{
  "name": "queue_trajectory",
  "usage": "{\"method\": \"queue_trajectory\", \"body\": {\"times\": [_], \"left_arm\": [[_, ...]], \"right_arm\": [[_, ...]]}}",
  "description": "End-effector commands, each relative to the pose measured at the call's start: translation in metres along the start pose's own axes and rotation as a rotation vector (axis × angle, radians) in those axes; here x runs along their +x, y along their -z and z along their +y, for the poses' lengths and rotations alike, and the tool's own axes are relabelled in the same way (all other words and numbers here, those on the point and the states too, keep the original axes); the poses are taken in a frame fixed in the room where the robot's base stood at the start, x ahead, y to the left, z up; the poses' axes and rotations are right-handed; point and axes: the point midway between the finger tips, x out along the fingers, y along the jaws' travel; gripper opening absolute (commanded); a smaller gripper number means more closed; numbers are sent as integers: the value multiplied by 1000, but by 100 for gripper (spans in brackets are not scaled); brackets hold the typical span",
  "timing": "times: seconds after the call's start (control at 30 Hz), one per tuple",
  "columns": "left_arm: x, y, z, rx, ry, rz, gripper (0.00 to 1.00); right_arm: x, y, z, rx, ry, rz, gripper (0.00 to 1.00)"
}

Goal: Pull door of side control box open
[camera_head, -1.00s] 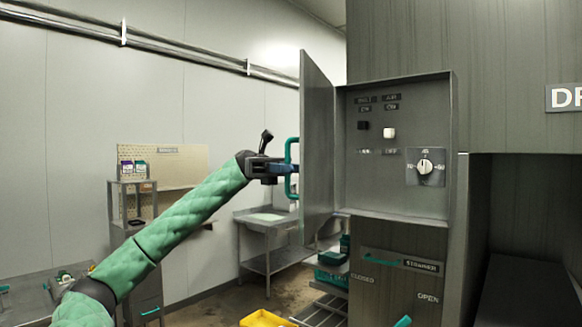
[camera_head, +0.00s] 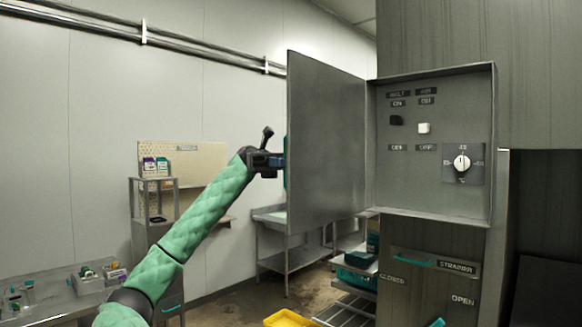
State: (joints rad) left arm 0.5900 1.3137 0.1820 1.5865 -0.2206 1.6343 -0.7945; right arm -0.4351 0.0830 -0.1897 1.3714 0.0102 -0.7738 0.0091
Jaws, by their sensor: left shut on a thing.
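The side control box (camera_head: 478,205) is on the right, a grey metal box with its inside exposed. Inside it I see a black switch, a white switch and a round dial (camera_head: 462,163). Its door (camera_head: 326,140) is hinged on the box's left edge and stands swung wide open, its inner face toward me. My left gripper (camera_head: 280,162) is at the door's far left edge, shut on the teal door handle (camera_head: 286,178), which is mostly hidden behind the door. My right gripper is not in view.
Below the box is a dark panel with a STRAINER label (camera_head: 458,267) and a teal handle. A yellow tray (camera_head: 290,319) lies low in front. A metal sink table (camera_head: 290,258) and a grey shelf stand (camera_head: 150,215) stand behind. A worktable (camera_head: 70,298) is at lower left.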

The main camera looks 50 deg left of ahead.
Motion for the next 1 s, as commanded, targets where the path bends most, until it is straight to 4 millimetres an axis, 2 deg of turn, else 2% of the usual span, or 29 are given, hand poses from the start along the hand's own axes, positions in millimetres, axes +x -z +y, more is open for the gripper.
{"method": "queue_trajectory", "body": {"times": [0.33, 0.63, 0.67, 0.7, 1.0], "left_arm": [[-8, 0, 0, -1, 1, 0, 0], [-8, 0, 0, -1, 1, 1, 0], [-8, 0, 0, -1, 1, 1, 14], [-8, 0, 0, -1, 1, 1, 17], [-9, 0, 0, -1, 1, 0, 17]], "right_arm": [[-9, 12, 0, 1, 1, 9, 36], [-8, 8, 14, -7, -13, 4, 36], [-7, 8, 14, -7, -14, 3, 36], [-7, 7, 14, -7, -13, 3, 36], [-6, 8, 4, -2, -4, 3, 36]]}}
